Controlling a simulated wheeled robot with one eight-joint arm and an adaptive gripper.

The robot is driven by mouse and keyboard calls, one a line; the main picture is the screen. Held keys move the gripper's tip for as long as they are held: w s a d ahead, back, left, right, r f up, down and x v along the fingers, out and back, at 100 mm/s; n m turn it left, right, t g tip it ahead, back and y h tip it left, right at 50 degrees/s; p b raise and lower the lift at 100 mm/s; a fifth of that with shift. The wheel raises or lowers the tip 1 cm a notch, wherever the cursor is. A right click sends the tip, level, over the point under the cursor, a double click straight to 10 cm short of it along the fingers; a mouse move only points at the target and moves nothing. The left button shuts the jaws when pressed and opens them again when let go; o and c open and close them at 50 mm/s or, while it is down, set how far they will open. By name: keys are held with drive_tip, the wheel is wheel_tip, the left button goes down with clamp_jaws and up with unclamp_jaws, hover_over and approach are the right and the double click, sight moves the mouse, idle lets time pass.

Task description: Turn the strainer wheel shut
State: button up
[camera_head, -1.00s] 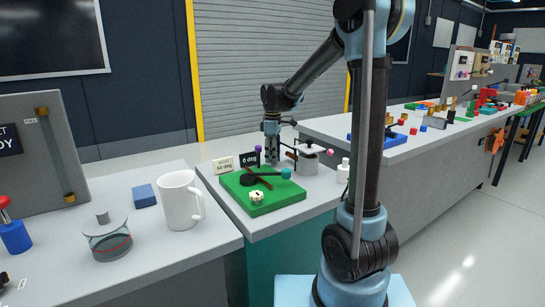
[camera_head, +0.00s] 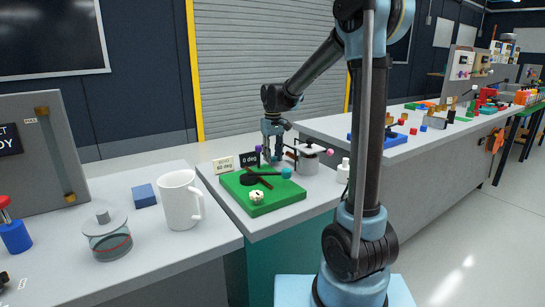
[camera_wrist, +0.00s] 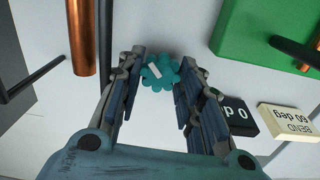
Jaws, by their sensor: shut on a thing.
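The strainer wheel, a teal scalloped wheel (camera_wrist: 161,68) with a pale bar across its face, sits between my fingertips in the wrist view. My gripper (camera_wrist: 160,80) is shut on it, with one finger on either side. In the head view my gripper (camera_head: 272,152) is low at the back of the bench, behind the green board. The wheel cannot be made out clearly there.
A green board (camera_head: 275,200) with dark bars and a teal ball lies in front. A metal canister (camera_head: 308,160) stands to its right. A white mug (camera_head: 180,202) and a grey panel (camera_head: 28,150) are left. A copper pipe (camera_wrist: 83,35) is near my left finger.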

sight(273, 156)
drive_tip(key=m, duration=0.4)
drive_tip(key=shift+w+m, duration=0.1)
drive_tip(key=shift+m, duration=2)
drive_tip(key=o, duration=1.1)
drive_tip(key=shift+c, duration=0.2)
wheel_tip(273, 156, up, 12)
